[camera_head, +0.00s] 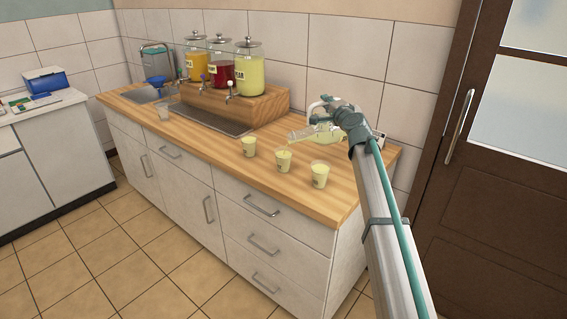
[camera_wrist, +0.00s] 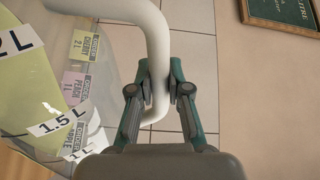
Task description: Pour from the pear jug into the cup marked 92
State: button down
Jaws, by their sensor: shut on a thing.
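The jug (camera_head: 299,134) is clear and holds pale yellow-green liquid. It is tilted with its mouth to the left, above the counter's right part. In the wrist view the jug (camera_wrist: 28,85) shows volume marks, and my gripper (camera_wrist: 159,88) is shut on its white handle (camera_wrist: 157,50). In the head view my gripper (camera_head: 331,108) is small and partly hidden by my arm. Three cups with pale yellow contents stand in a slanting row: the left cup (camera_head: 249,146), middle cup (camera_head: 283,160) and right cup (camera_head: 320,175). Their marks are too small to read.
Orange (camera_head: 197,63), red (camera_head: 221,72) and pale-green (camera_head: 249,70) dispensers stand on a wooden riser (camera_head: 245,106) behind a drip tray (camera_head: 212,120). A clear cup (camera_head: 163,113) stands near the sink. Through the jug, order cards (camera_wrist: 78,87) show. The wall is close behind.

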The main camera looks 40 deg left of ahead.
dwell(0.5)
jog(key=shift+w+d+f+m+b, duration=0.25)
jog(key=shift+w+f+m+b, duration=0.2)
jog(key=shift+f+b, duration=0.1)
jog(key=shift+d, duration=0.1)
